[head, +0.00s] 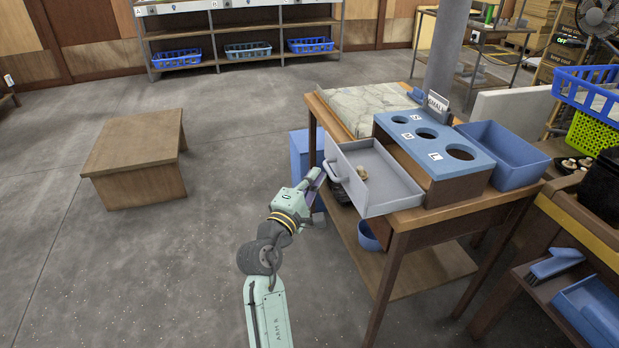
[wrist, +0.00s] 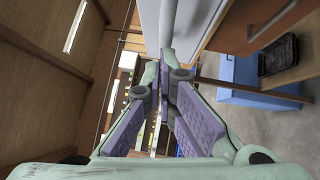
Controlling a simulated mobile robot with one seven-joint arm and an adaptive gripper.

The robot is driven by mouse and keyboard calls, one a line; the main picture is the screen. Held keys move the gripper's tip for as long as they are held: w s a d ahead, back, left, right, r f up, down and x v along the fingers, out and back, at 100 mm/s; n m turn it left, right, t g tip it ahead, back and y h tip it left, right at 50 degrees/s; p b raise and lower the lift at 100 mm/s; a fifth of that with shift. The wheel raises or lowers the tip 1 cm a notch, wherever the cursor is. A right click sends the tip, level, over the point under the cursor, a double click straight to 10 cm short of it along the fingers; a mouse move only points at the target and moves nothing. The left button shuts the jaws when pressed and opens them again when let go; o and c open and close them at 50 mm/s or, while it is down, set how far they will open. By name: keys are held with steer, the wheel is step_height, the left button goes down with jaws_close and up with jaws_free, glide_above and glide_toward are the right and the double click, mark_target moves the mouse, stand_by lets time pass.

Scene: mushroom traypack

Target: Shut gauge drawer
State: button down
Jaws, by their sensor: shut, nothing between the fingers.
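The gauge drawer (head: 385,185) is a grey tray pulled well out to the left of the gauge box (head: 425,150), whose blue top has holes marked S, M and L. A small mushroom (head: 361,172) lies in the drawer. Its pale handle (head: 331,168) is on the left front face. My gripper (head: 318,178) is beside the drawer front, close to the handle; I cannot tell whether they touch. In the wrist view my gripper (wrist: 166,72) has its purple-padded fingers shut and empty, with the pale drawer front (wrist: 148,22) just beyond.
The wooden table (head: 405,218) carries the gauge box, a blue bin (head: 503,153) and a marbled board (head: 365,106). A blue container (head: 299,155) stands beside the table, by my gripper. A low wooden stool (head: 135,145) is at left. The floor between is clear.

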mark_target(368, 175)
steer(key=shift+w+d+r+p, duration=0.15)
steer(key=shift+d+p, duration=0.25)
steer(key=shift+d, duration=0.2)
steer(key=w+d+p, duration=0.1)
steer(key=d, duration=0.3)
steer(key=w+d+p, duration=0.1)
steer(key=d+p, duration=0.1)
steer(key=d, duration=0.2)
steer(key=w+d+p, duration=0.2)
steer(key=d, duration=0.2)
steer(key=shift+d, duration=0.35)
steer(key=shift+w+d, duration=0.25)
steer(key=shift+d, duration=0.3)
